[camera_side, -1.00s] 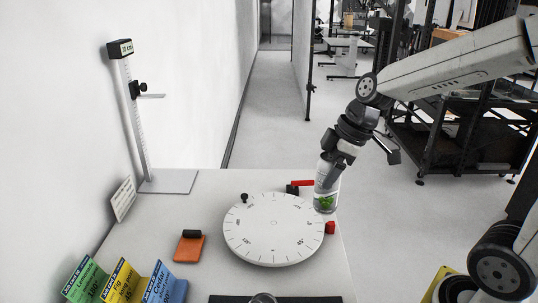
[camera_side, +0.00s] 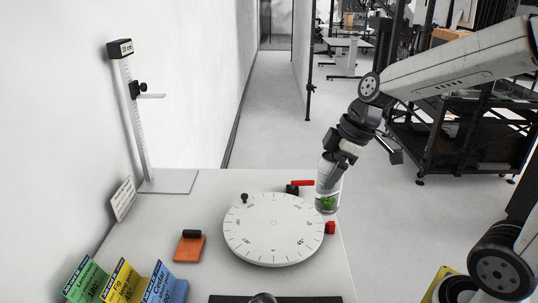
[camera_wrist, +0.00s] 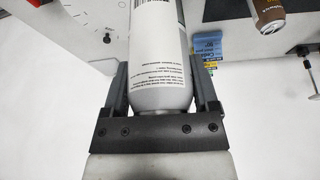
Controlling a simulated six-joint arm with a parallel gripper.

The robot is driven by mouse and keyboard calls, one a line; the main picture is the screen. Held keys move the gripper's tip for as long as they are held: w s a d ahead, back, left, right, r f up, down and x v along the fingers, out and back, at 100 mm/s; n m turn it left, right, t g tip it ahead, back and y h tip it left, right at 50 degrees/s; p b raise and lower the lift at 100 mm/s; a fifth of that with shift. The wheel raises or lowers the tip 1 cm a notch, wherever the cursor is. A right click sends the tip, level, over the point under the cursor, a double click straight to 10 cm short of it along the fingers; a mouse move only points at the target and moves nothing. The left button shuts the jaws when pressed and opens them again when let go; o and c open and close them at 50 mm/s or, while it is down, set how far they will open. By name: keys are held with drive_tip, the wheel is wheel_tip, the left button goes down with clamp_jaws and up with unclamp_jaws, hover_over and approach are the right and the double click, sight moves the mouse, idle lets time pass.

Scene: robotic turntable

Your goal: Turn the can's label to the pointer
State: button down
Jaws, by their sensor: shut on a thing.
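A pale can (camera_side: 328,184) with a green picture on its label is in my gripper (camera_side: 330,178), at the right rim of the white turntable (camera_side: 260,240) in the side view. Whether its base touches anything is unclear. In the wrist view the can (camera_wrist: 160,60) lies between the two fingers of my gripper (camera_wrist: 160,85), with small print and part of a barcode facing the camera. The turntable's dial (camera_wrist: 92,25) shows at upper left there. A small black knob (camera_side: 244,197) stands at the turntable's far left rim; I cannot tell if it is the pointer.
Blue, yellow and green cards (camera_side: 122,280) stand at front left. An orange block (camera_side: 189,247) lies left of the turntable. A height gauge (camera_side: 140,120) stands at the back left. A red knob (camera_side: 330,227) is at the right. A brown can (camera_wrist: 268,18) shows in the wrist view.

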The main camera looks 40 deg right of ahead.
drive_tip(key=shift+w+f, duration=0.2)
drive_tip(key=shift+w, duration=0.4)
drive_tip(key=w+a+f+n, duration=0.1)
drive_tip(key=w+f+n, duration=0.2)
drive_tip(key=w+f, duration=0.9)
drive_tip(key=shift+w+g+y, duration=0.4)
drive_tip(key=shift+w, duration=0.4)
drive_tip(key=shift+a+n, duration=0.1)
drive_tip(key=shift+n, duration=0.2)
drive_tip(key=n+g, duration=0.1)
drive_tip(key=n, duration=0.1)
drive_tip(key=n+g, duration=0.1)
drive_tip(key=n, duration=0.2)
drive_tip(key=shift+s+f+y, duration=0.1)
drive_tip(key=shift+y, duration=0.3)
